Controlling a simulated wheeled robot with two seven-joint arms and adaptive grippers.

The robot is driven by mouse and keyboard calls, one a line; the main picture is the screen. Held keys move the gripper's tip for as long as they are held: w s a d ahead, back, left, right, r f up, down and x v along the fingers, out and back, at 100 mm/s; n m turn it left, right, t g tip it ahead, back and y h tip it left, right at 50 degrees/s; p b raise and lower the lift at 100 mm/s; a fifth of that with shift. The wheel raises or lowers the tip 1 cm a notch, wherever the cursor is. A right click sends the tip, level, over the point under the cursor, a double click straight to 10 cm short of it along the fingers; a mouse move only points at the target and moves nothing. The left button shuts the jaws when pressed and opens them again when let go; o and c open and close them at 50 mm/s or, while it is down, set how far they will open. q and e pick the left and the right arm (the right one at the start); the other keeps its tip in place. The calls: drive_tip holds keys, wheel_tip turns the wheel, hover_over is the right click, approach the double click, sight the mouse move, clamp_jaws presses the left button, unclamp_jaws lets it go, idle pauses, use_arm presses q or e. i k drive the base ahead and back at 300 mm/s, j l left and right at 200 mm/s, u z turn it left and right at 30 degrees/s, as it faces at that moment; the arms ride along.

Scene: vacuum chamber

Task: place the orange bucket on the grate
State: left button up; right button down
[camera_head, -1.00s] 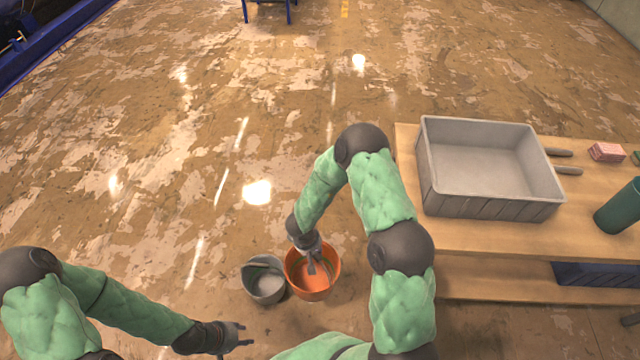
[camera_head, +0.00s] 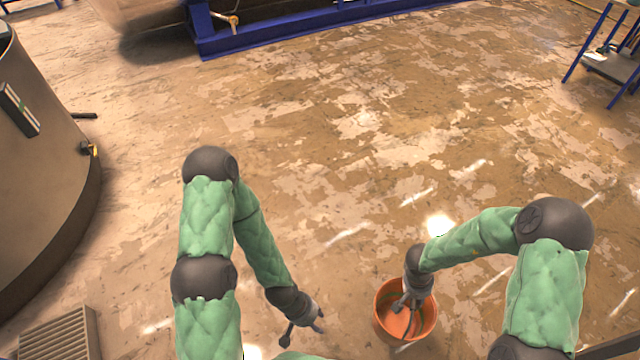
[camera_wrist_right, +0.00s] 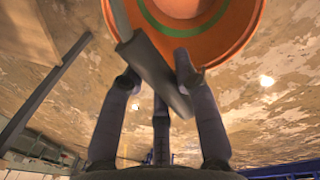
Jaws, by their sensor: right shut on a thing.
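The orange bucket (camera_head: 382,325) hangs from my right gripper (camera_head: 404,303), low in the head view. In the right wrist view the bucket (camera_wrist_right: 243,22) shows at the top, with a green ring inside, and the fingers (camera_wrist_right: 160,85) close around its grey handle bar (camera_wrist_right: 155,72). A ribbed, beige grate (camera_head: 55,340) sits at the bottom left of the head view, partly cut off by the frame. The bucket is well to its right. My left gripper (camera_head: 303,327) is open and empty, between the grate and the bucket.
A large beige cylindrical tank (camera_head: 50,180) stands at the left, behind the grate. A blue frame (camera_head: 290,32) runs along the back, and a blue-legged stand (camera_head: 605,65) is at the far right. The floor in the middle is clear.

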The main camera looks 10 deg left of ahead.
sight(59, 339)
drive_tip(key=i+j+u, duration=0.1)
drive_tip(key=j+u, duration=0.35)
drive_tip(key=u, duration=0.15)
drive_tip(key=i+j+u, duration=0.25)
drive_tip(key=j+u, duration=0.15)
drive_tip(key=u, duration=0.25)
drive_tip(key=i+j+u, duration=0.25)
drive_tip(key=u, duration=0.35)
drive_tip(key=i+j+u, duration=0.2)
drive_tip(key=i+u, duration=0.15)
drive_tip(key=u, duration=0.25)
drive_tip(key=i+u, duration=0.35)
drive_tip(key=u, duration=0.3)
drive_tip(key=i+l+u, duration=0.2)
drive_tip(key=u, duration=0.4)
drive_tip(key=i+l+u, duration=0.35)
drive_tip(key=u, duration=0.25)
drive_tip(key=i+l+u, duration=0.15)
drive_tip(key=l+u, duration=0.3)
drive_tip(key=u, duration=0.15)
